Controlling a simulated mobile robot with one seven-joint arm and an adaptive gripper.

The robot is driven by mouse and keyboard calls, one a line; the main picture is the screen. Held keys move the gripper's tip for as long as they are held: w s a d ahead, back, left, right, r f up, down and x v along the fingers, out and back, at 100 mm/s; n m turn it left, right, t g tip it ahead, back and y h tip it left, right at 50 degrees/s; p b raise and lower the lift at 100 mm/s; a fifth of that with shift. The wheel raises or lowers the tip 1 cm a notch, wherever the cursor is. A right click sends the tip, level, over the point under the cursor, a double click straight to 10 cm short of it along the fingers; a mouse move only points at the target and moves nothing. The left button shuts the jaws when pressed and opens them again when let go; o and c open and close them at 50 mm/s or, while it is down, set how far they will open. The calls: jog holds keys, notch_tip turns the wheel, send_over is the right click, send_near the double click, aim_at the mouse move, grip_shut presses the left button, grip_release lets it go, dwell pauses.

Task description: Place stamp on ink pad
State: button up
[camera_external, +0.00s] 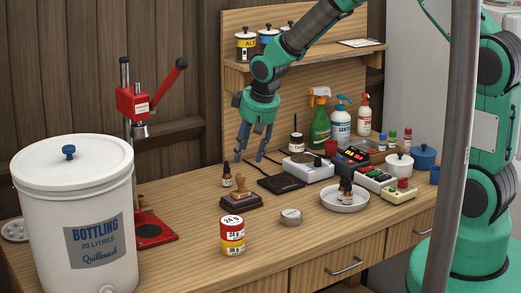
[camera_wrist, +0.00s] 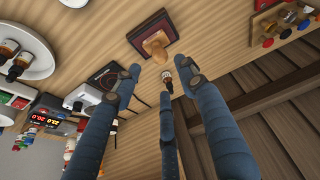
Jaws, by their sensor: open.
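The stamp (camera_external: 240,184) has a wooden handle and appears to stand upright on the dark red ink pad (camera_external: 232,204) on the bench. In the wrist view the stamp's handle (camera_wrist: 155,45) points towards me, with the dark red pad (camera_wrist: 168,28) around its base. My gripper (camera_external: 254,150) is open and empty, above and behind the stamp, apart from it. In the wrist view my gripper's blue fingers (camera_wrist: 150,84) are spread, with the stamp beyond their tips. The exact contact under the stamp is hidden.
A small dropper bottle (camera_external: 227,177) stands just behind the pad, close to my fingers in the wrist view. A black square plate (camera_external: 281,185), stacked tins (camera_external: 232,236), a round tin (camera_external: 291,217) and a red press (camera_external: 150,227) surround it.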

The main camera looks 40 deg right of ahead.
jog(key=shift+v, duration=0.85)
jog(key=shift+r, duration=0.1)
jog(key=s+d+r+m, duration=0.1)
jog(key=s+d+r, duration=0.3)
jog(key=s+r, duration=0.5)
jog(key=s+d+r, duration=0.4)
jog(key=s+r, duration=0.3)
jog(key=r, duration=0.3)
jog(key=s+d+r, duration=0.2)
jog(key=s, duration=1)
jog(key=s+d+r+m+t, duration=0.1)
jog(key=s+d+r, duration=0.1)
jog(key=s, duration=1.1)
jog(key=shift+r, duration=0.75)
jog(key=shift+s, duration=0.1)
